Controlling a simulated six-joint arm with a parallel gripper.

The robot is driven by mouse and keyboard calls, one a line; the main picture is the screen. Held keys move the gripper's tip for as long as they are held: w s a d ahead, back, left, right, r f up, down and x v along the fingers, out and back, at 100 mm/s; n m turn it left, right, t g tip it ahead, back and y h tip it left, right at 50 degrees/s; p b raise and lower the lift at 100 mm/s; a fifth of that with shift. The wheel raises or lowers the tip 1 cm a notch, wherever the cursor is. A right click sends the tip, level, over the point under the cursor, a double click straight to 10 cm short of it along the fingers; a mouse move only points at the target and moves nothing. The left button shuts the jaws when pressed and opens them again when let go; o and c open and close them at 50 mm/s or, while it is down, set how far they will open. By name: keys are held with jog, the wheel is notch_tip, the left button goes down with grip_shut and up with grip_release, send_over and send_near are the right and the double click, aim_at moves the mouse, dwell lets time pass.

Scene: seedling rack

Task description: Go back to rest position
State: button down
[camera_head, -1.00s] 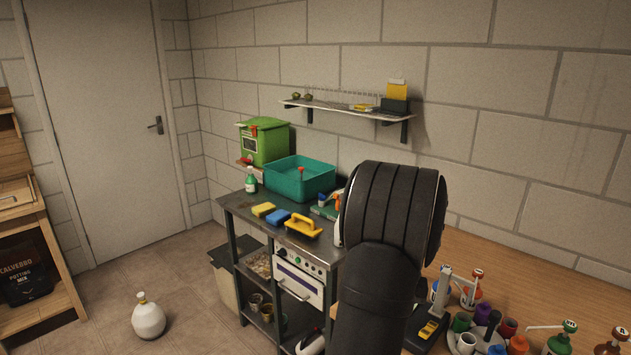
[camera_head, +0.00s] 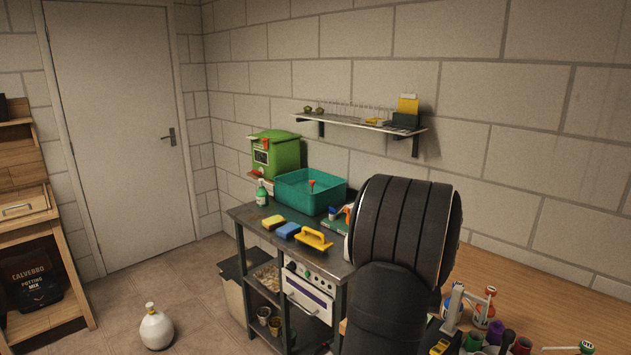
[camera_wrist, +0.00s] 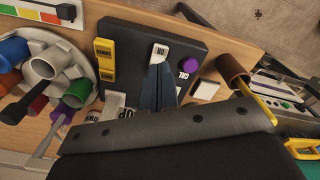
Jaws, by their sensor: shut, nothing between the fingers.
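In the wrist view, my gripper (camera_wrist: 157,72) shows as two narrow blue-grey fingers side by side, shut with nothing between them. I cannot tell how far the fingertips are above the pad. In the head view my dark arm fills the lower right middle and hides the gripper.
A wooden bench (camera_head: 535,290) bears bottles and several coloured cups. A wall shelf (camera_head: 350,121) hangs above. A white jug (camera_head: 156,328) stands on the floor.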

notch_tip(320, 180, up, 3)
jog(key=shift+f, duration=0.1)
notch_tip(320, 180, down, 7)
jog(key=shift+f, duration=0.1)
notch_tip(320, 180, up, 10)
jog(key=s+a+r+t+h, duration=0.1)
jog(key=s+a+r, duration=0.1)
jog(key=s+r, duration=0.3)
jog(key=s+a+r+t+h, duration=0.1)
jog(key=s+a+r, duration=0.15)
jog(key=s, duration=0.55)
jog(key=s+a+f+m+t, duration=0.1)
jog(key=s+a+f, duration=0.2)
jog(key=s, duration=0.6)
jog(key=s+a+f+t, duration=0.1)
jog(key=s+a+f, duration=0.2)
jog(key=s+a, duration=0.5)
jog(key=shift+s+m+t, duration=0.4)
jog(key=shift+s, duration=0.2)
jog(key=c, duration=2.2)
grip_release()
jog(key=shift+a, duration=0.1)
